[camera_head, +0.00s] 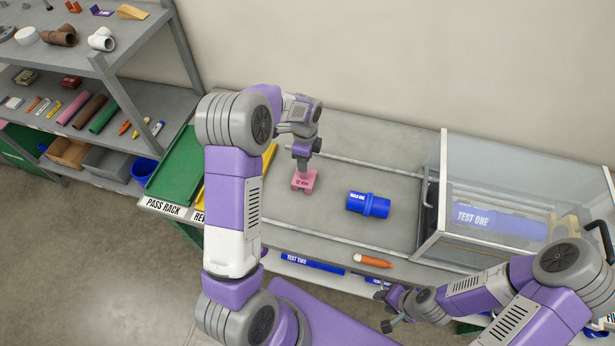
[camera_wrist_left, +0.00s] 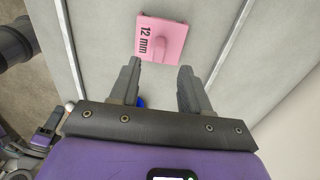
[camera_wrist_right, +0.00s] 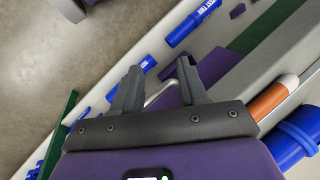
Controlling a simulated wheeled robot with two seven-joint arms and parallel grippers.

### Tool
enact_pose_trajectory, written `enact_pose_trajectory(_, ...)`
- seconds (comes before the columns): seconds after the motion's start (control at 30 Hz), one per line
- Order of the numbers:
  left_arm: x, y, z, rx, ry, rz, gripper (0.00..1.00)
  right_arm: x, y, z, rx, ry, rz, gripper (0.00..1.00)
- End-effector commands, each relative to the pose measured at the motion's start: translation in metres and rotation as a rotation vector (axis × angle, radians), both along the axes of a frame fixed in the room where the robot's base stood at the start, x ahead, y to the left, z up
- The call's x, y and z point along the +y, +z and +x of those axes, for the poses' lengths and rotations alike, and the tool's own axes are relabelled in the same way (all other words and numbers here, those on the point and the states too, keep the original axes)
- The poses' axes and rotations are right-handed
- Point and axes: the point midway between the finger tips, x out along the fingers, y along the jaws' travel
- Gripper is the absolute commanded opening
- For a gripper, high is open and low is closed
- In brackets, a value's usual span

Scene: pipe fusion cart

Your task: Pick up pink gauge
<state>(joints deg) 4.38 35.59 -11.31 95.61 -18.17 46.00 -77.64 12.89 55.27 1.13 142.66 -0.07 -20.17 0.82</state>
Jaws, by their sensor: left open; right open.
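The pink gauge (camera_head: 304,181), a small flat block marked "12 mm", lies on the grey cart top left of the blue coupling. It also shows in the left wrist view (camera_wrist_left: 161,40), just beyond the fingertips. My left gripper (camera_head: 302,160) is over the gauge, pointing down, with its fingers apart and nothing between them. In its wrist view the left gripper's fingers (camera_wrist_left: 160,68) frame the lower edge of the gauge; I cannot tell whether they touch it. My right gripper (camera_head: 384,310) is open and empty at the cart's front edge; its fingers show in its wrist view (camera_wrist_right: 160,72).
A blue coupling (camera_head: 368,204) lies right of the gauge. A clear box (camera_head: 500,200) with a blue "TEST ONE" pipe stands farther right. An orange marker (camera_head: 374,261) and a blue pipe (camera_head: 312,264) lie along the front. A green pass rack (camera_head: 175,170) is at left.

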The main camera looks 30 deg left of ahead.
Motion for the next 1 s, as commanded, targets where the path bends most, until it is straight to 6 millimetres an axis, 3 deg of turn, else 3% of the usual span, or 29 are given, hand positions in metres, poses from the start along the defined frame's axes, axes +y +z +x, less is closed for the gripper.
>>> enact_pose_trajectory(0.43, 0.003, -0.059, 0.002, 0.005, 0.002, 0.0, 0.47, 0.0, 0.007, 0.0, 0.0, 0.0, 0.0, 0.43)
enact_pose_trajectory(0.77, 0.003, -0.068, 0.002, 0.001, 0.002, 0.0, 0.47, 0.0, 0.007, 0.0, 0.001, 0.0, 0.0, 0.43)
enact_pose_trajectory(1.0, 0.003, -0.067, 0.002, 0.001, 0.002, 0.0, 0.13, 0.0, 0.007, 0.0, 0.001, 0.0, 0.0, 0.43)
